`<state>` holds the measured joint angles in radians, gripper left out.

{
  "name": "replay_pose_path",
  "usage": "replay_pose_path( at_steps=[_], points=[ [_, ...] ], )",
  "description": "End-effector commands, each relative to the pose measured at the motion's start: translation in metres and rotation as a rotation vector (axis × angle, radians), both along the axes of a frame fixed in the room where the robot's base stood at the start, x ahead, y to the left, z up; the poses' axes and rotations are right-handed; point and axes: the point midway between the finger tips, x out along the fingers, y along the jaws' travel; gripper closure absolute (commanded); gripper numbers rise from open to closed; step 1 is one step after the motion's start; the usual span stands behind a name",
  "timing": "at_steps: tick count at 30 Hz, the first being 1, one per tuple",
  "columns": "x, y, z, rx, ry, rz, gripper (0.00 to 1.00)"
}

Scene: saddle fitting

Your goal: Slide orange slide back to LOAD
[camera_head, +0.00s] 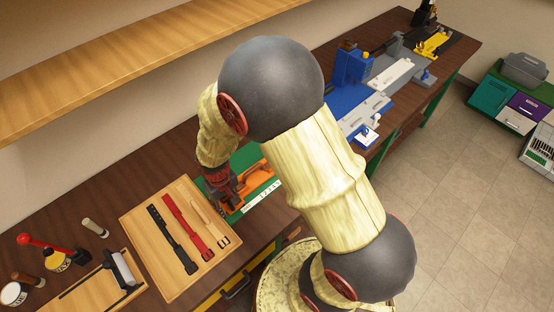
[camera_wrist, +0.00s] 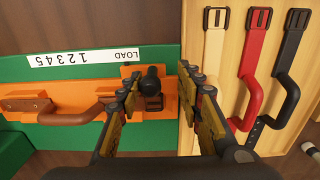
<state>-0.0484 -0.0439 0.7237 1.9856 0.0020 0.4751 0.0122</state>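The orange slide (camera_wrist: 130,88) lies along a green base (camera_wrist: 85,70). A white strip (camera_wrist: 83,57) on the base reads LOAD and several numbers, upside down in the wrist view. A black round knob (camera_wrist: 152,76) stands on the orange block at the LOAD end. In the head view, my gripper (camera_head: 221,185) is over the near-left end of the orange part (camera_head: 257,181), and my arm hides some of the base.
A wooden tray (camera_head: 150,232) with black, red and tan straps lies beside the base; it also shows in the wrist view (camera_wrist: 225,125). Blue fixtures (camera_head: 352,65) stand farther along the bench. Jars and a red-handled tool (camera_head: 40,243) are at left. A shelf (camera_head: 100,72) runs above.

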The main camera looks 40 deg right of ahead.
Motion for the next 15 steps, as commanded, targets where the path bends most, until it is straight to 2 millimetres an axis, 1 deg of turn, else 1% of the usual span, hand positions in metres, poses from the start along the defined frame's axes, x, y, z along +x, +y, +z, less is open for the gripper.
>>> replay_pose_path(
  at_steps=[8, 15],
  points=[
    [0.000, -0.001, 0.001, -0.001, 0.001, 0.000, 0.64],
    [0.000, -0.001, 0.016, -0.001, 0.001, 0.000, 0.64]
  ],
)
